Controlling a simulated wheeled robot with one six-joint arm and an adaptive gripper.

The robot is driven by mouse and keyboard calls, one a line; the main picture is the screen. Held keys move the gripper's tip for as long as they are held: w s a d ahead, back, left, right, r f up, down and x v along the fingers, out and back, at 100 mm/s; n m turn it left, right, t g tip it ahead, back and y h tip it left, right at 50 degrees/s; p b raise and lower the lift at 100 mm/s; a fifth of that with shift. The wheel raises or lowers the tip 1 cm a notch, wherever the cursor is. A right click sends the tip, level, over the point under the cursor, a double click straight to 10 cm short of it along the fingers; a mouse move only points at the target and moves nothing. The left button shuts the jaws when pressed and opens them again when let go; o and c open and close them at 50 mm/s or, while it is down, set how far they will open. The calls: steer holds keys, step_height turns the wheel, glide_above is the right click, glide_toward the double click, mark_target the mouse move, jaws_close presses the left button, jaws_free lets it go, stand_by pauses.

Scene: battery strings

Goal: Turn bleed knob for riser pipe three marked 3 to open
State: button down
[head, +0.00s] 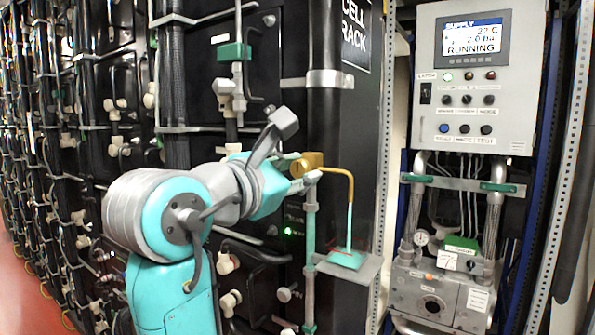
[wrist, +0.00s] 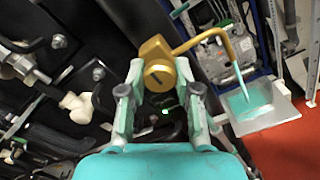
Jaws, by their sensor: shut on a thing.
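The brass bleed knob (wrist: 157,76) is in the upper middle of the wrist view, its round face showing a dark slanted slot. It shows in the head view (head: 304,165) at the top of a riser pipe (head: 310,225). My gripper (wrist: 159,84) is shut on the knob, one finger at each side. A brass spout (head: 338,171) bends right and down from the knob. No marking 3 is readable.
The pan sits on a grey shelf (head: 365,272) right of the riser. Black battery racks (head: 100,110) with pipes and pale fittings fill the left. A control cabinet (head: 475,80) reading RUNNING hangs at the right, above a grey pump unit (head: 440,290).

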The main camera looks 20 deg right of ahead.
stand_by(0.3)
steer(key=c, duration=0.8)
jaws_free()
steer(key=v, duration=1.2)
steer(key=shift+w+f, duration=0.1)
steer(key=shift+f, duration=0.05)
